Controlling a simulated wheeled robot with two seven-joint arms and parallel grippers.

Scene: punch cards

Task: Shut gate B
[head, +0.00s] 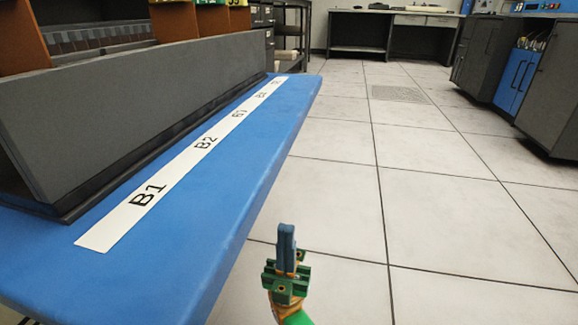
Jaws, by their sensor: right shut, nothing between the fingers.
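A long dark grey panel (130,95), which looks like gate B, stands along the blue table (262,150) at the left. It leans, with its lower edge near a dark base strip. A white label strip (165,190) marked B1, B2 and more runs along the table in front of it. My right gripper (286,232) is at the lower middle, shut and empty, to the right of the table edge and apart from the panel. My left gripper is not in view.
Brown dividers (125,22) and a grey slotted row show behind the panel. Grey cabinets with a blue door (517,80) stand at the right, a desk (395,32) at the back. The tiled floor (450,215) between is clear.

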